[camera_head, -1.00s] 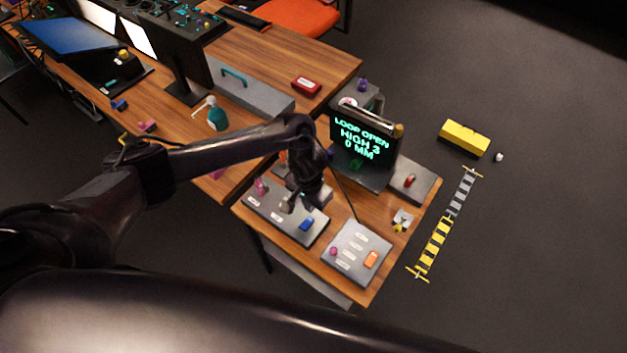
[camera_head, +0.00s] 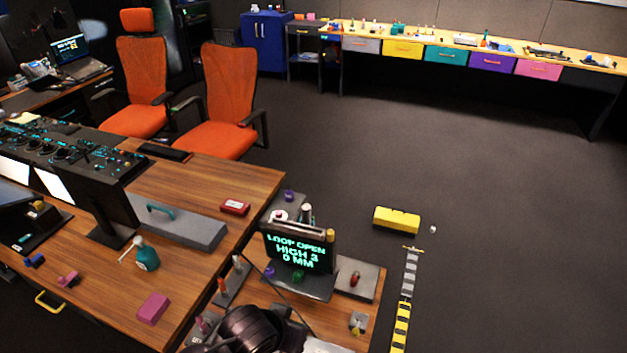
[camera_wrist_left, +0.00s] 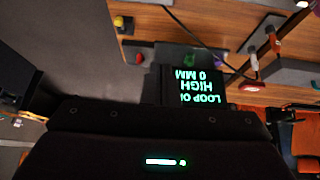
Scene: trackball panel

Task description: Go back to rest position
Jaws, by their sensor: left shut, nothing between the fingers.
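The trackball panel's display (camera_head: 299,249) stands on the small wooden side table (camera_head: 322,315) and reads "LOOP OPEN HIGH 3 0 MM". It also shows upside down in the left wrist view (camera_wrist_left: 200,87). My left arm comes in low at the bottom edge of the head view, in front of the display, and covers most of the near panels. My left gripper (camera_wrist_left: 155,118) shows in the wrist view as a dark body with a small lit strip. It is shut and holds nothing; its fingertips are not clear. My right gripper is out of view.
A wooden desk (camera_head: 205,185) with a spray bottle (camera_head: 146,256) and a pink block (camera_head: 153,308) stands at the left. A grey box with a red knob (camera_head: 357,282) is right of the display. A yellow block (camera_head: 397,220) lies on open floor.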

